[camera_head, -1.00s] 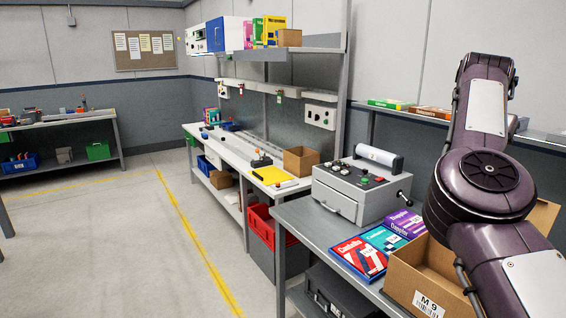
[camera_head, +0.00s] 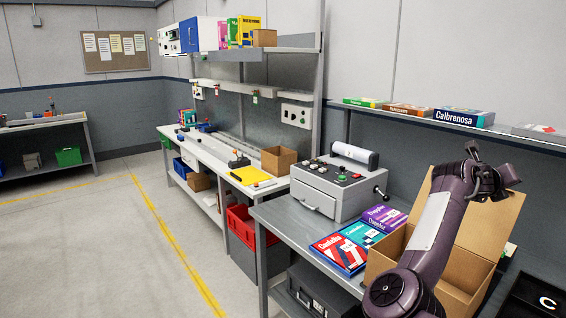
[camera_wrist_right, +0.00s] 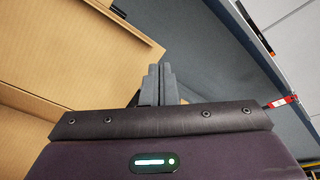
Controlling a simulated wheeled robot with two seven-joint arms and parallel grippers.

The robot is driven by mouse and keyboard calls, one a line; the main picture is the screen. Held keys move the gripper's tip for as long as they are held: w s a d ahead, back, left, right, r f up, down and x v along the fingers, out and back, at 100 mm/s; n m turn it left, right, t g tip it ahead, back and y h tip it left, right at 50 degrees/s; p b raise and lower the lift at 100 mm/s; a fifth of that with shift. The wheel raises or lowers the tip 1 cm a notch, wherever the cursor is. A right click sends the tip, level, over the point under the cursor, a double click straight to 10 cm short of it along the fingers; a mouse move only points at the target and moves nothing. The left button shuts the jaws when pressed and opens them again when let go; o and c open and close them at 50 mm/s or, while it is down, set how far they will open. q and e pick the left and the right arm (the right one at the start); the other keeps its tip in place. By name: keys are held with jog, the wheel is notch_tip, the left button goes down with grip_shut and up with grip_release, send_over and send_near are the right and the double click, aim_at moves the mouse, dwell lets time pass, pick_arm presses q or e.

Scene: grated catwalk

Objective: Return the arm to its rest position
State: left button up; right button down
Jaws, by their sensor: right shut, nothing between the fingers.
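My right arm (camera_head: 430,235) rises from the lower right in the head view, bent, in front of an open cardboard box (camera_head: 400,262). My right gripper (camera_wrist_right: 158,84) shows in the wrist view with its grey fingers together and nothing between them. The cardboard of a box (camera_wrist_right: 70,45) fills the left side of that view, beside and beyond the fingers. In the head view the hand end of the arm is up near the box's raised flap, and its fingers cannot be made out. My left gripper is in neither view.
The box stands on a grey bench (camera_head: 285,232) with flat game boxes (camera_head: 338,252) and a grey machine (camera_head: 335,190). A wall shelf (camera_head: 400,118) with several boxes runs behind the arm. Open floor (camera_head: 90,250) lies to the left, marked by a yellow line.

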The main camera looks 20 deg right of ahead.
jog(key=a+f+n+t+y, duration=0.4)
jog(key=a+f+n, duration=0.4)
jog(key=a+n, duration=0.65)
jog(key=a+f+n+t+y, duration=0.35)
jog(key=a+f+n, duration=0.45)
jog(key=a+n, duration=0.6)
jog(key=s+a+f+n+g+y, duration=0.35)
jog(key=s+a+f+n, duration=0.45)
jog(key=a+f, duration=0.3)
jog(key=s+a+f+n+g+y, duration=0.35)
jog(key=s+a+n, duration=0.35)
jog(key=s+a, duration=0.75)
jog(key=s+f+g, duration=0.1)
jog(key=s+f, duration=0.1)
jog(key=f, duration=1.4)
jog(key=s+f+g, duration=0.1)
jog(key=s+f, duration=0.1)
jog(key=f, duration=1.4)
jog(key=s+d+f, duration=0.2)
jog(key=s+f, duration=0.7)
jog(key=s+d+f+g+b, duration=0.1)
jog(key=s+d+f, duration=0.1)
jog(key=s+f, duration=0.7)
jog(key=shift+s+d+n, duration=0.2)
jog(key=shift+s+n, duration=0.15)
jog(key=shift+s, duration=0.4)
